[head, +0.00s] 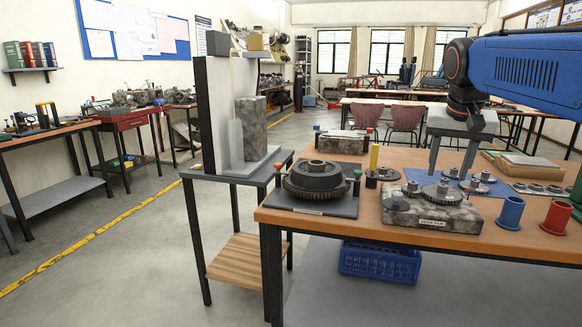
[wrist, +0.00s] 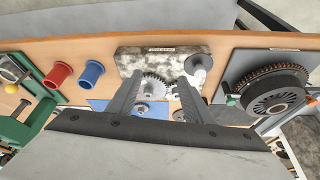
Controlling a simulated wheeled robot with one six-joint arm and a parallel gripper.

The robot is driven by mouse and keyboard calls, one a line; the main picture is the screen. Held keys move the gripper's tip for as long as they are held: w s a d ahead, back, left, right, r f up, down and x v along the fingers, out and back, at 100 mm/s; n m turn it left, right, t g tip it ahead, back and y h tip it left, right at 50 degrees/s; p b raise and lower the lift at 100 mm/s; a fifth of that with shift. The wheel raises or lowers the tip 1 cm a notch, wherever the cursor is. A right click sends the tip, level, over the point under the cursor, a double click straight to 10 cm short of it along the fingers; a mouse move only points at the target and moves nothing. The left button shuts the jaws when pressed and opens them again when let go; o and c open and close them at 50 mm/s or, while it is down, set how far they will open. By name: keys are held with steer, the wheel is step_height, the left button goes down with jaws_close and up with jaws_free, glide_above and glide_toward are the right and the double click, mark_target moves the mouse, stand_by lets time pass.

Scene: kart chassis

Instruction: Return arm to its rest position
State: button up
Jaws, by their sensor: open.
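My blue arm (head: 525,70) reaches in from the upper right in the head view. My gripper (head: 450,172) points down over the wooden table (head: 390,158). Its two fingers are wide apart with nothing between them. In the wrist view my gripper (wrist: 160,82) shows the same spread fingers. Below and beyond the fingers is a speckled stone block (head: 435,212) with metal gears (head: 436,191) on top. The block also shows in the wrist view (wrist: 130,62). The fingers look clear of the gears, but the exact height is hard to tell.
A dark toothed hub (head: 320,177) sits on a grey plate at the table's left. Blue (head: 510,213) and red (head: 556,217) cups stand at the front right. A tall grey fixture (head: 215,115) stands left of the table.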

steer(key=s+a+f+n+y, duration=0.1)
steer(key=s+a+f, duration=0.3)
steer(key=s+f, duration=0.8)
steer(key=s+a+f+n+y, duration=0.1)
steer(key=s+a+f+n, duration=0.3)
steer(key=s+f, duration=0.8)
steer(key=shift+s+a+f+t, duration=0.3)
steer(key=shift+f+t, duration=0.1)
steer(key=shift+f, duration=0.15)
